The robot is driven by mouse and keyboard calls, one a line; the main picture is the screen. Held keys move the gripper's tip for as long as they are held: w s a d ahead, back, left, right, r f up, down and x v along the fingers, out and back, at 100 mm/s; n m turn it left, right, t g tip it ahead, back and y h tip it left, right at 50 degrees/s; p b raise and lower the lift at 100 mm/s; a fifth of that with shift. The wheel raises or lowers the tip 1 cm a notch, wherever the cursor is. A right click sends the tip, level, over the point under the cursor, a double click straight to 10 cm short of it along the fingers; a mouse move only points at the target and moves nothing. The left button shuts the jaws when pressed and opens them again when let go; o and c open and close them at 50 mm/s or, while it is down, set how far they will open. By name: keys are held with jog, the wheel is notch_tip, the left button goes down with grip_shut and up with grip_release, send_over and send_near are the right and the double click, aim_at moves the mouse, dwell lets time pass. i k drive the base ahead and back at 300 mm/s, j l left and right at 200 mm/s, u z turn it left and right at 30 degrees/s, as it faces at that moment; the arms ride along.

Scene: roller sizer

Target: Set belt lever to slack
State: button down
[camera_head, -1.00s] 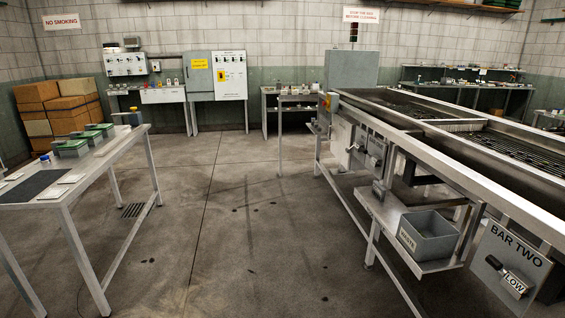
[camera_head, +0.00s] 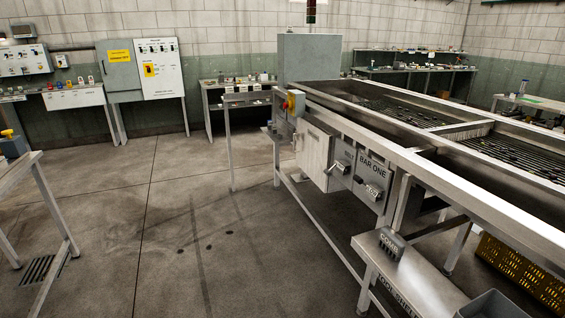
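The roller sizer (camera_head: 440,175) runs from the middle back to the right front of the head view. On its near side is a grey panel whose label is partly hidden and seems to begin with "BE". A lever with a light grip (camera_head: 338,167) sticks out from this panel; its setting is too small to read. To its right is the BAR ONE panel (camera_head: 372,166) with its own lever (camera_head: 373,190). My gripper is not in view.
A red and yellow switch box (camera_head: 294,103) sits at the sizer's far end. A low shelf (camera_head: 415,285) with a grey block (camera_head: 391,243) juts out below the sizer. A table (camera_head: 22,170) stands at the left. The floor between is clear.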

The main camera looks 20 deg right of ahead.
aim_at(327, 172)
jog(key=i, duration=3.05)
jog(key=z, duration=0.5)
